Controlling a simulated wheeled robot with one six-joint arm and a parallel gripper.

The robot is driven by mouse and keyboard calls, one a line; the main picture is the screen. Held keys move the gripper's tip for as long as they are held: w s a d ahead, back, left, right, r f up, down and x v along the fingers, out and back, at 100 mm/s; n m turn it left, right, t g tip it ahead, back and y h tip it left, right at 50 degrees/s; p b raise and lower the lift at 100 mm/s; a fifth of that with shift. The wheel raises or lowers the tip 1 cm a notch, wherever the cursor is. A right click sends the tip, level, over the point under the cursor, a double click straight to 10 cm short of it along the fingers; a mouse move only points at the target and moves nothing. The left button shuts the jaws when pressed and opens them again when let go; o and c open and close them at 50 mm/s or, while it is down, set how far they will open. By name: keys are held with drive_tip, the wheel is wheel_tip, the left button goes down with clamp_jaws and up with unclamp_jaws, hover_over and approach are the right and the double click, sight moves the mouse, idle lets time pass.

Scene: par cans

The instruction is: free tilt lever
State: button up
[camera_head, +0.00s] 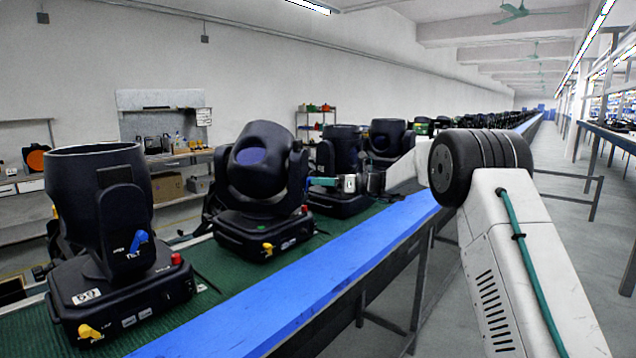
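A black moving-head light (98,190) stands at the front left on the green belt. A blue lever (139,242) sits on its yoke arm beside the lettering "TILT". A yellow lever (90,332) and a red knob (177,259) are on its base. A second black light (262,160), with its head tilted, stands behind it to the right; a yellow lever (268,248) shows on its base, and no blue lever is visible on it. My gripper (312,182) points left, near the second light's right side, well apart from the blue lever. Its fingers are too small to read.
The green conveyor (205,315) has a blue edge rail (290,305) along its near side. More black lights (388,138) stand in line farther back. Shelves (175,158) line the left wall. The grey aisle floor (590,225) is open at right.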

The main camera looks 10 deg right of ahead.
sight(304, 182)
drive_tip(key=shift+w+a, duration=0.35)
drive_tip(key=shift+a, duration=0.3)
clamp_jaws()
drive_tip(key=shift+s+n, duration=0.1)
drive_tip(key=shift+n, duration=0.2)
drive_tip(key=n, duration=0.3)
drive_tip(key=s+n, duration=0.1)
drive_tip(key=n, duration=0.1)
drive_tip(key=shift+a+r, duration=0.15)
drive_tip(key=shift+a, duration=0.2)
drive_tip(key=n, duration=0.2)
drive_tip(key=s+n, duration=0.1)
drive_tip(key=n, duration=0.3)
drive_tip(key=shift+s+a, duration=0.2)
drive_tip(key=shift+a, duration=0.15)
drive_tip(key=shift+n, duration=0.3)
